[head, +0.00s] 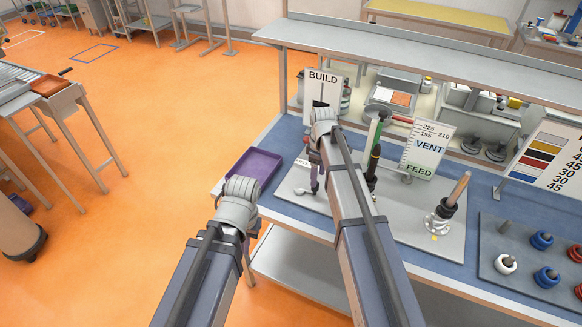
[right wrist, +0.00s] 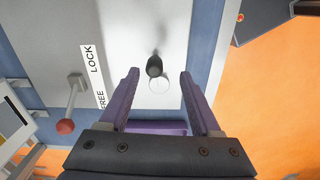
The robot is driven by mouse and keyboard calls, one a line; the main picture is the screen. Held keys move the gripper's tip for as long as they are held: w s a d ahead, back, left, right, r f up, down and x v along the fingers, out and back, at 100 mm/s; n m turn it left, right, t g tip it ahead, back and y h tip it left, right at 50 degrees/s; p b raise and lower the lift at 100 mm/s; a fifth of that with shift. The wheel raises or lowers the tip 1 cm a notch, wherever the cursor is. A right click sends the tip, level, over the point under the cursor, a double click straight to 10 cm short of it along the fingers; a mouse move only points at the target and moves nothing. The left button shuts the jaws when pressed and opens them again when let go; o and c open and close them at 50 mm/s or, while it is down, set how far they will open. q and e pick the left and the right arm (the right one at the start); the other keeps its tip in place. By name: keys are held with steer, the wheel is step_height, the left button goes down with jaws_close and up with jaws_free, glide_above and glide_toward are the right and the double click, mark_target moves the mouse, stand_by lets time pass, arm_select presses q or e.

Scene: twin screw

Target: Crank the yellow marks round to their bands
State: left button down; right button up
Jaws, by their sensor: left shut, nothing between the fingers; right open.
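A grey plate (head: 408,226) on the bench carries the screw mechanism. A wooden-handled crank (head: 459,188) stands at its right end, with a small yellow mark (head: 434,238) beside its base. Behind stand a BUILD sign (head: 322,78) and a VENT/FEED scale (head: 428,147) with numbers; their bands are too small to tell. My right gripper (head: 315,180) is over the plate's left part. In the right wrist view it (right wrist: 158,95) is open, with a dark knob (right wrist: 154,66) beyond its fingertips, apparently untouched. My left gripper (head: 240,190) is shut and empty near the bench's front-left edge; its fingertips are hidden.
A red-knobbed lever (right wrist: 66,126) stands beside a LOCK/FREE label (right wrist: 93,75). A purple tray (head: 255,166) lies at the bench's left end. Green and dark upright handles (head: 377,130) are partly hidden behind my right arm. A peg board (head: 528,252) with coloured rings is at right.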

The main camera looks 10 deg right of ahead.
steer(key=shift+w+a+r, duration=0.1)
steer(key=shift+w+r, duration=0.05)
steer(key=shift+w, duration=0.55)
steer(key=shift+s+a, duration=0.1)
steer(key=shift+f+b, duration=0.3)
steer(key=shift+b, duration=0.05)
step_height(320, 180, down, 7)
steer(key=b, duration=0.7)
steer(key=shift+f, duration=0.15)
jaws_close()
